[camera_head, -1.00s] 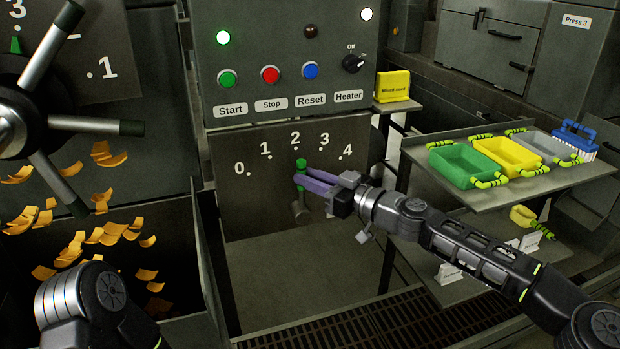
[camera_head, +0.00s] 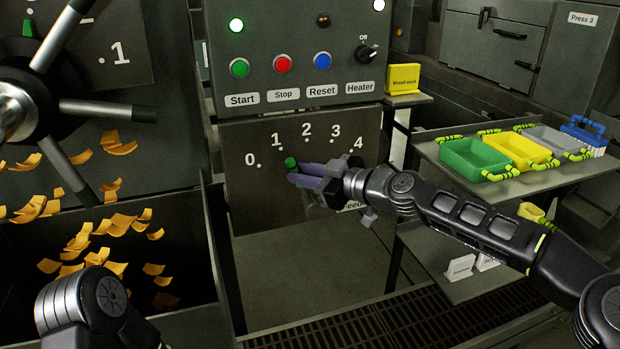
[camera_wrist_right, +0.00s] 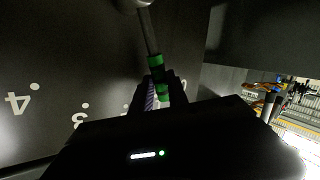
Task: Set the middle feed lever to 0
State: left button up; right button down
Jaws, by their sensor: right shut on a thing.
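The feed lever (camera_head: 290,162) stands on the dark panel (camera_head: 237,196) with its scale 0 to 4. Its green-banded tip leans up and left and points about at the 1 dot. My right gripper (camera_head: 296,172), with purple fingers, is shut on the lever near that tip and hides its shaft and pivot in the head view. In the right wrist view, the lever's green-banded end (camera_wrist_right: 156,68) sits between the fingers, and its grey shaft runs up to the pivot. Only a dark part of my left arm shows at lower left; its gripper is out of view.
A control box (camera_head: 292,48) with green, red and blue buttons sits above the scale. A spoked handwheel (camera_head: 20,115) and orange flakes (camera_head: 110,225) are at left. A shelf (camera_head: 510,188) at right holds green, yellow and grey trays. The scale by the 0 is clear.

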jog(key=shift+s+a+f+n+h, duration=0.2)
jog(key=shift+a+f+n+h, duration=0.15)
jog(key=shift+a+n+h, duration=0.25)
jog(key=shift+s+a+f+n+h, duration=0.3)
jog(key=shift+a+n+h, duration=0.1)
jog(key=shift+a, duration=0.35)
jog(key=shift+s+a+f+n+h, duration=0.15)
jog(key=shift+a+f+n+h, duration=0.2)
jog(key=shift+a+n+h, duration=0.25)
jog(key=shift+a, duration=0.1)
jog(key=c, duration=1.3)
grip_release()
jog(key=shift+b, duration=0.3)
jog(key=b+v, duration=0.1)
jog(key=v, duration=0.6)
jog(key=shift+s+d, duration=0.2)
jog(key=shift+d, duration=0.05)
